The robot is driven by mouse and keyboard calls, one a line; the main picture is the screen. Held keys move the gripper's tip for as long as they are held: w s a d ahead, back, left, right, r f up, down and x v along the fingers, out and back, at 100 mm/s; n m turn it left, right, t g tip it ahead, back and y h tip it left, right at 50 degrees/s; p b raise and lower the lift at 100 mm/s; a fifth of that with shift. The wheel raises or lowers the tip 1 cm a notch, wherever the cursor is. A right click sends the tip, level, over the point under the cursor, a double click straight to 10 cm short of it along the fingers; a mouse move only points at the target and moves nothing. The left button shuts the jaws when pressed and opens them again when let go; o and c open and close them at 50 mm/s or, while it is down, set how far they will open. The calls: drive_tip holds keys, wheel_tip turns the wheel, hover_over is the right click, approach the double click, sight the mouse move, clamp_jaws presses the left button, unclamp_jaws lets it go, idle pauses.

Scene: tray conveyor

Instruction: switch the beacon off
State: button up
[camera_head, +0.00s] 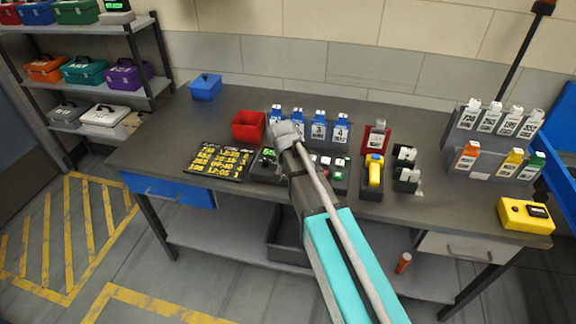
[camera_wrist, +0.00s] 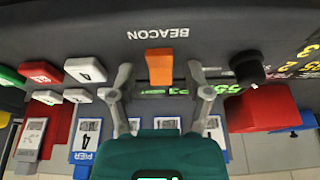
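The beacon switch (camera_wrist: 159,66) is an orange block on a dark grey control panel (camera_wrist: 75,25), under the upside-down label "BEACON" (camera_wrist: 158,33) in the wrist view. My gripper (camera_wrist: 159,73) is open, with one finger on each side of the orange switch and a visible gap on both sides. Whether the fingertips touch the panel I cannot tell. In the head view my gripper (camera_head: 286,133) is over the panel at the middle of the table and hides the switch.
A black knob (camera_wrist: 248,68) and green display lie right of the switch in the wrist view; white, red and green keys lie left. A red bin (camera_head: 248,127), blue pier tags (camera_head: 319,128) and a yellow handheld device (camera_head: 374,170) stand close around on the grey table (camera_head: 400,215).

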drive_tip(key=shift+w+g, duration=0.2)
drive_tip(key=shift+g, duration=0.2)
drive_tip(key=shift+w+g+y+p, duration=0.15)
drive_tip(key=shift+g+y+p, duration=0.15)
drive_tip(key=shift+p, duration=0.1)
drive_tip(key=shift+w+r+g+y, duration=0.15)
drive_tip(key=shift+g+y, duration=0.15)
drive_tip(key=shift+g, duration=0.8)
drive_tip(key=r+p, duration=0.2)
drive_tip(key=shift+s+r+p, duration=0.15)
drive_tip(key=shift+s+p, duration=0.05)
drive_tip(key=shift+p, duration=0.2)
wheel_tip(320, 180, up, 12)
drive_tip(key=p, duration=1.2)
drive_tip(key=s+d+n, duration=0.1)
drive_tip(key=s+d, duration=0.5)
drive_tip(key=s, duration=0.4)
drive_tip(key=s+d+n, duration=0.2)
drive_tip(key=s+d, duration=0.5)
drive_tip(key=s, duration=0.3)
drive_tip(key=shift+d+r, duration=0.15)
drive_tip(key=shift+d, duration=0.1)
